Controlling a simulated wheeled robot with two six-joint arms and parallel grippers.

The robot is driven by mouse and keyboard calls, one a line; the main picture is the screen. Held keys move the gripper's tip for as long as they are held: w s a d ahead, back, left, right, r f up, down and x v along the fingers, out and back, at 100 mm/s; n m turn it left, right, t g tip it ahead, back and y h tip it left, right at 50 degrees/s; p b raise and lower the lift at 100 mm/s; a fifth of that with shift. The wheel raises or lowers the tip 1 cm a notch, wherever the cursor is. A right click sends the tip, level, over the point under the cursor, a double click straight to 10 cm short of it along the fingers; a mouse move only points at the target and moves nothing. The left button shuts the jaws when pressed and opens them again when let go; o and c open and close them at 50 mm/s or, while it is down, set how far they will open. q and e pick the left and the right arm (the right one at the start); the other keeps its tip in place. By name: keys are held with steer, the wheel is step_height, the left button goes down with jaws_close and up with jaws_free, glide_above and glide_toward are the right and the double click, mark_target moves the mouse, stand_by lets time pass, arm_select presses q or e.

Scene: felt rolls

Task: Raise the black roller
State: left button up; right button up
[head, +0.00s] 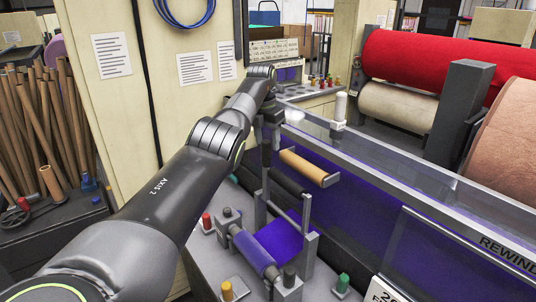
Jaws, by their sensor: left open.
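The black roller (288,183) is a dark bar beside the purple web, below a tan roller (305,166). Its left end lies behind dark upright parts near my gripper. My left arm reaches in from the lower left, and its wrist bends down at the far end. My left gripper (268,145) points down, open, just above and to the left of the black roller. It is small and dark here, and I cannot tell whether it touches anything. My right gripper is out of view.
A purple roller (253,250) on grey brackets stands in front, with red, yellow and green knobs around it. A clear guard with a metal rail (400,184) runs along the right. Large red (430,62) and pink felt rolls lie behind it. Cardboard tubes stand at left.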

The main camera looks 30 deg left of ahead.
arm_select(q)
steer(key=r, duration=0.7)
steer(key=shift+s, duration=0.4)
steer(key=r+p, duration=0.2)
steer(key=r, duration=0.1)
steer(key=r+p, duration=0.1)
steer(key=r, duration=0.1)
steer(key=shift+s, duration=0.35)
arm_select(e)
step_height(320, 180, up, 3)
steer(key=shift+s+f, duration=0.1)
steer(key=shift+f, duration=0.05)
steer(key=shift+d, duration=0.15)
